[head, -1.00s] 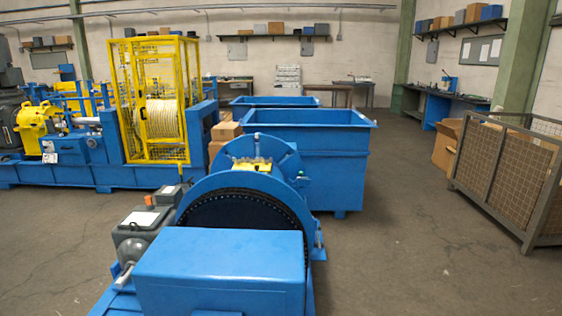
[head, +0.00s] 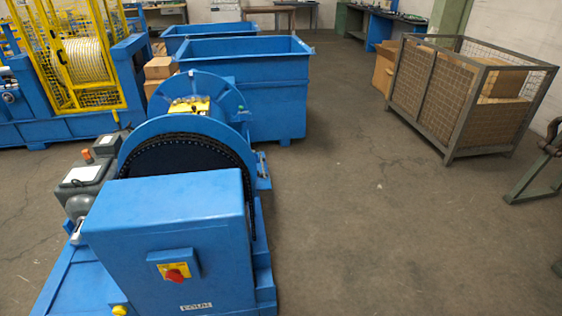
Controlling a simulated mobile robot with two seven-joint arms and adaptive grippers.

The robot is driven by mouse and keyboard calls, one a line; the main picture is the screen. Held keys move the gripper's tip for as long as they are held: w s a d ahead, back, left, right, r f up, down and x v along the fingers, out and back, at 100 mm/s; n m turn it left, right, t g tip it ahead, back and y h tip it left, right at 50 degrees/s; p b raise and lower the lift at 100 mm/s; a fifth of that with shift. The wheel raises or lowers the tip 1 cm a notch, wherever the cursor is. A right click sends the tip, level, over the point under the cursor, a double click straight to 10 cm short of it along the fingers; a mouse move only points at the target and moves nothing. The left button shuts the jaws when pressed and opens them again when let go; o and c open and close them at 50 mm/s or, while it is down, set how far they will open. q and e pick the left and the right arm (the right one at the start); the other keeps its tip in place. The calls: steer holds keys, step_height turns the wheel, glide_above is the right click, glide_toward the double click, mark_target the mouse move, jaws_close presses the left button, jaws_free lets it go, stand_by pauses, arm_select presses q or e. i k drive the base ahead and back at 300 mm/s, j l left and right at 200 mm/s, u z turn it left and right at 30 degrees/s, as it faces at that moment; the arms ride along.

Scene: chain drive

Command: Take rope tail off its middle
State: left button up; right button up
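No loose rope tail can be made out in the head view. A pale rope wound on a spool (head: 77,61) stands inside a yellow mesh cage (head: 112,72) at the upper left. In front of me stands a blue chain drive machine (head: 165,215) with a large round guard (head: 213,126) and a dark chain wheel (head: 185,160). A yellow part (head: 188,105) sits by the blue drum disc (head: 216,88) behind the guard. Neither of my grippers is in view.
Blue open bins (head: 270,95) stand behind the machine. The floor (head: 370,220) between machine and crate is clear.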

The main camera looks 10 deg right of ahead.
mark_target(265, 174)
steer(key=i+l+z, duration=0.2)
steer(key=z, duration=0.2)
steer(key=i+l+z, duration=0.5)
steer(key=z, duration=0.25)
steer(key=i+l, duration=0.2)
steer(key=i, duration=0.2)
steer(key=i+l+u, duration=0.1)
steer(key=i, duration=0.35)
steer(key=i+l, duration=0.3)
steer(key=i+j+u, duration=0.15)
steer(key=i+u, duration=0.2)
steer(key=u, duration=0.15)
steer(key=i+u, duration=0.5)
steer(key=i+l+u, duration=0.1)
steer(key=i+u, duration=0.15)
steer(key=u, duration=0.25)
steer(key=i+u, duration=0.35)
steer(key=i+l+u, duration=0.15)
steer(key=i+u, duration=0.2)
